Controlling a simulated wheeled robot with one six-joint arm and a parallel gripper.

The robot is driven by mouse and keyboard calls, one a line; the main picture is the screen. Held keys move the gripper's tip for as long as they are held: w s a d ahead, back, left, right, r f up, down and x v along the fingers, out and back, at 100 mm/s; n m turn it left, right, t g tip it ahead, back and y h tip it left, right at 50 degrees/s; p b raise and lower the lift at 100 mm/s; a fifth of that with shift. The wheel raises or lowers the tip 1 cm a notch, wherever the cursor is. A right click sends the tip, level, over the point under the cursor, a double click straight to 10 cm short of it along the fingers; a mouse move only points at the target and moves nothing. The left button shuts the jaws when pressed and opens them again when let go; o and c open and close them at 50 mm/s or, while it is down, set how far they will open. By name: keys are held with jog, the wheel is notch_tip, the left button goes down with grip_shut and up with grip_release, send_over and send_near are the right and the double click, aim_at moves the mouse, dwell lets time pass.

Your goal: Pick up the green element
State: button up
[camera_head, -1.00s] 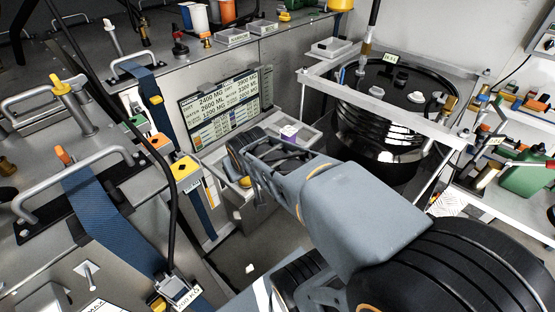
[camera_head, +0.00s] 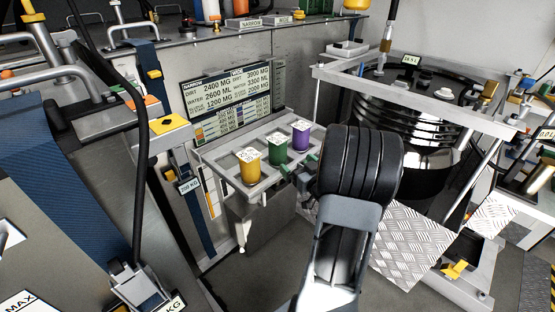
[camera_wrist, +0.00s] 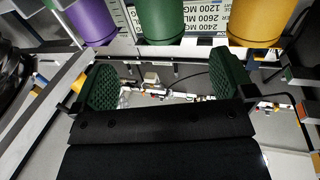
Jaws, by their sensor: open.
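The green element (camera_head: 278,152) is an upright canister with a pale label on top, in the middle of a row on a grey tray (camera_head: 219,160). A yellow canister (camera_head: 249,170) stands to its left and a purple one (camera_head: 301,136) to its right. My gripper (camera_head: 301,170) is in front of the row, open and empty, apart from the green canister. In the wrist view, the green canister (camera_wrist: 161,20) is at the top middle, beyond the two green-padded fingers (camera_wrist: 164,84) and roughly centred between them. Its far end is cut off by the frame.
A sign with amounts (camera_head: 226,98) stands behind the tray. A black hose (camera_head: 143,150) and blue straps (camera_head: 198,217) are at the left. A large dark tank (camera_head: 405,125) in a metal frame is at the right. A tread-plate (camera_head: 410,245) lies below it.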

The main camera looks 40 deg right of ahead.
aim_at(283, 150)
jog(key=w, duration=0.8)
jog(key=w+b, duration=0.1)
jog(key=w, duration=0.2)
jog(key=shift+w+d, duration=0.4)
jog(key=shift+c, duration=0.5)
jog(key=c, duration=1)
jog(key=shift+c, duration=0.8)
jog(key=shift+r, duration=0.1)
